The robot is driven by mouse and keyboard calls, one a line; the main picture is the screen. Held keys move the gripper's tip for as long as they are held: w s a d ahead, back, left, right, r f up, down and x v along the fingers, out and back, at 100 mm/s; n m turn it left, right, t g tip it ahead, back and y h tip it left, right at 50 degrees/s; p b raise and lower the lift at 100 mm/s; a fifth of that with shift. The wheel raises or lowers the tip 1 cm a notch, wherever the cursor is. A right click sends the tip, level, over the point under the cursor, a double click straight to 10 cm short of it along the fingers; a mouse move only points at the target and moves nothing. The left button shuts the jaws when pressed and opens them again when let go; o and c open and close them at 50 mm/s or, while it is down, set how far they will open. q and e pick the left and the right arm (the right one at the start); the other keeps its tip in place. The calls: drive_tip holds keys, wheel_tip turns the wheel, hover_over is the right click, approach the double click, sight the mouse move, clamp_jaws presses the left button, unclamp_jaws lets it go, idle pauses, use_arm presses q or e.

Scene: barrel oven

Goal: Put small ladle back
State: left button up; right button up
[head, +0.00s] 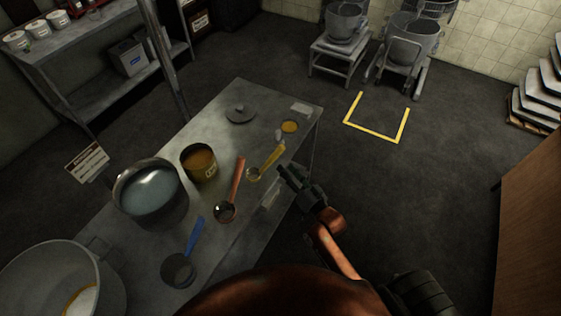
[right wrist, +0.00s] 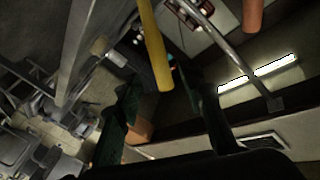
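The ladle with the yellow handle (head: 272,155) looks the smallest of three. It is at the table's right side, its bowl toward the left. A ladle with an orange handle (head: 237,178) and one with a blue handle (head: 192,240) are nearer the left and front. My right gripper (head: 284,172) is just right of the yellow handle. In the right wrist view its two fingers (right wrist: 163,95) are spread, and the yellow handle (right wrist: 154,45) shows between them, not visibly gripped. The orange handle (right wrist: 253,14) shows at the top. My left gripper is not in view.
On the metal table (head: 240,92) stand a large pot of pale liquid (head: 150,190), a yellow can (head: 199,163) and a round lid (head: 239,114). A big metal bowl (head: 62,275) is at the lower left. Open floor lies right of the table, with yellow floor marking (head: 375,133).

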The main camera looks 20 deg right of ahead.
drive_tip(key=s+d+f+n+g+h, duration=0.1)
drive_tip(key=s+d+f+g, duration=0.15)
drive_tip(key=s+f, duration=0.8)
drive_tip(key=s+d+f+n+g+h, duration=0.1)
drive_tip(key=s+f+g, duration=0.2)
drive_tip(key=f, duration=1.4)
drive_tip(key=s+d+f+n+g+h, duration=0.1)
drive_tip(key=s+d+f+g, duration=0.15)
drive_tip(key=s+f, duration=0.8)
drive_tip(key=s+f+n+g, duration=0.1)
drive_tip(key=s+f+g, duration=0.2)
drive_tip(key=s+f, duration=0.4)
drive_tip(key=s+f+n+g, duration=0.1)
drive_tip(key=s+f+g, duration=0.2)
drive_tip(key=s+f, duration=0.4)
drive_tip(key=s+f+n+g, duration=0.1)
drive_tip(key=s+f, duration=0.6)
drive_tip(key=s, duration=1)
drive_tip(key=shift+d+f+g+h, duration=0.15)
drive_tip(key=shift+d+g+h, duration=0.15)
drive_tip(key=shift+g, duration=0.6)
